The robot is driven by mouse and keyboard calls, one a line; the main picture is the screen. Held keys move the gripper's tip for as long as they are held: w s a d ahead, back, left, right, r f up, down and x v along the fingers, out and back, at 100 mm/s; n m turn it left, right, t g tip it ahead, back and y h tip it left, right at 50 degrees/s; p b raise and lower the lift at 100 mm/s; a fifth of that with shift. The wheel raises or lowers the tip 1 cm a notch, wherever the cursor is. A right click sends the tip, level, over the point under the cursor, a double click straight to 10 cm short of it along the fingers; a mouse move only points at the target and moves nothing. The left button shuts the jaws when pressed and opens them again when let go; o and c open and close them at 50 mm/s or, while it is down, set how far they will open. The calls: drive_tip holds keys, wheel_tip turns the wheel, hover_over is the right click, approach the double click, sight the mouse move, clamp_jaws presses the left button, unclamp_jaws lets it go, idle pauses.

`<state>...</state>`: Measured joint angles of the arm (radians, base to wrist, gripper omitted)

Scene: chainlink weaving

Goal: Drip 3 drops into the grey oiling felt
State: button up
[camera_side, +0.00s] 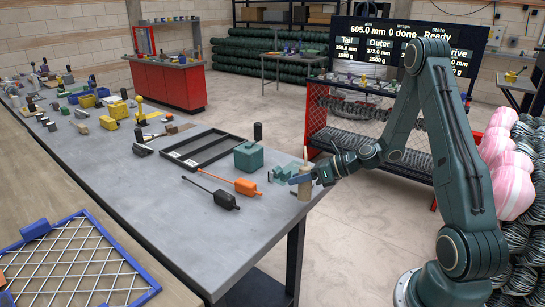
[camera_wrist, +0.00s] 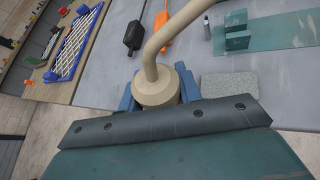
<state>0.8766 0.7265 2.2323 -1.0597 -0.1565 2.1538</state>
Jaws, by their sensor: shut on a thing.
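A beige oil can (camera_wrist: 158,88) with a long bent spout is held between the blue fingers of my gripper (camera_wrist: 160,92). The grey felt pad (camera_wrist: 230,85) lies flat on the table just right of the can in the wrist view. I cannot make out the felt in the side view. No drops are visible.
A green plate with brackets (camera_wrist: 265,32) lies beyond the felt. Orange (camera_side: 245,187) and black (camera_side: 226,200) rod-handled tools, a green block (camera_side: 249,157) and a black tray (camera_side: 205,149) lie to the left. The table's edge is close by.

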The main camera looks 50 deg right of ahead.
sight(299, 199)
drive_tip(key=f+m+y, duration=0.1)
drive_tip(key=s+a+f+m+g, duration=0.1)
drive_tip(key=shift+a+f+y, duration=0.1)
drive_tip(key=shift+f+y, duration=0.2)
drive_tip(key=shift+y, duration=0.1)
drive_tip(key=shift+s+a+f+m+g+y, duration=0.1)
drive_tip(key=shift+a+f+m+g+y, duration=0.05)
drive_tip(key=shift+f+m+g+y, duration=0.35)
drive_tip(key=shift+s+a+f+m+g+y, duration=0.1)
drive_tip(key=shift+a+f+m+g+y, duration=0.15)
drive_tip(key=shift+m, duration=0.35)
drive_tip(key=shift+f, duration=0.25)
drive_tip(key=shift+d+r+m+g+y, duration=0.1)
drive_tip(key=shift+r+m+g+y, duration=0.25)
drive_tip(key=shift+r+m+y, duration=0.7)
idle(2.7)
drive_tip(key=shift+n+h, duration=0.25)
drive_tip(key=shift+h, duration=0.15)
drive_tip(key=shift+f+n+t+h, duration=0.5)
drive_tip(key=shift+f+n+h, duration=0.4)
drive_tip(key=shift+f, duration=0.4)
drive_tip(key=shift+r, duration=0.2)
